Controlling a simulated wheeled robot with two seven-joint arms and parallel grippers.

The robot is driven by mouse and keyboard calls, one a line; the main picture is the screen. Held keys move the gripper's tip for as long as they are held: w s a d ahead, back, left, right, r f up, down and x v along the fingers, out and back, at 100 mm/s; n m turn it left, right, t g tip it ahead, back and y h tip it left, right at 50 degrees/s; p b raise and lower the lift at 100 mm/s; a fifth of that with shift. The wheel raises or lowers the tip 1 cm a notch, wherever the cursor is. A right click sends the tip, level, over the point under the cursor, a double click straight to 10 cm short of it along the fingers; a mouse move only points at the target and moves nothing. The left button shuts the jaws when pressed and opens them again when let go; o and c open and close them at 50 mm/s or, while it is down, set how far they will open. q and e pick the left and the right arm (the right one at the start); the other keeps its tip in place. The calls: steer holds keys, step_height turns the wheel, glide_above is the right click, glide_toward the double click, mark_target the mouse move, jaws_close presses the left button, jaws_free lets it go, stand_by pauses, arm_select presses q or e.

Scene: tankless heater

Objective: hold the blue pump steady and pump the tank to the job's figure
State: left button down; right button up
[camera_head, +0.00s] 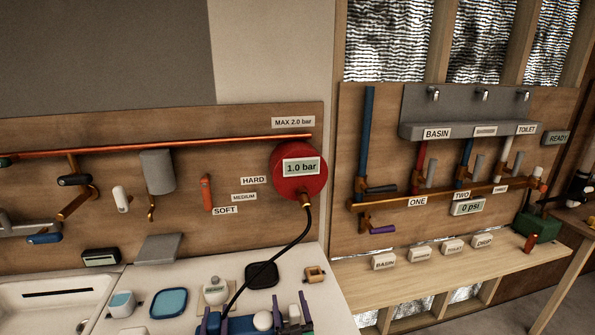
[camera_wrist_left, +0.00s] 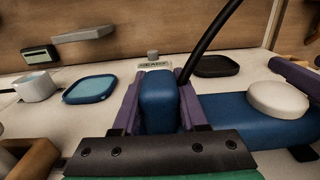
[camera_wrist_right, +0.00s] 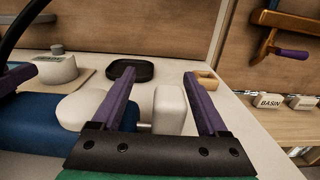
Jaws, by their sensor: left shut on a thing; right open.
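The blue pump (camera_head: 240,325) lies on the white counter at the bottom of the head view. My left gripper (camera_head: 214,320) is shut on its blue end block (camera_wrist_left: 158,100). The pump has a round white knob (camera_wrist_left: 278,98) on top. Its white handle (camera_wrist_right: 169,112) sits on a short metal rod at the other end. My right gripper (camera_head: 294,312) is open, with its purple fingers either side of that handle. A black hose (camera_head: 292,243) runs from the pump area up to the red tank (camera_head: 299,192). The tank's display (camera_head: 301,167) reads 1.0 bar.
A sign (camera_head: 293,122) above the tank reads MAX 2.0 bar. HARD (camera_head: 254,181), MEDIUM and SOFT labels are left of the tank. A black tray (camera_head: 262,274), blue tray (camera_head: 169,303) and small wooden block (camera_head: 315,274) lie on the counter. A right-hand display (camera_head: 467,207) reads 0 psi.

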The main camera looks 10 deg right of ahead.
steer(key=s, duration=1.2)
steer(key=shift+s+a, duration=0.1)
steer(key=shift+f, duration=0.1)
stand_by(0.7)
arm_select(q)
steer(key=shift+c, duration=1.8)
jaws_free()
steer(key=s, duration=1.2)
steer(key=shift+a, duration=0.2)
steer(key=shift+w, duration=0.1)
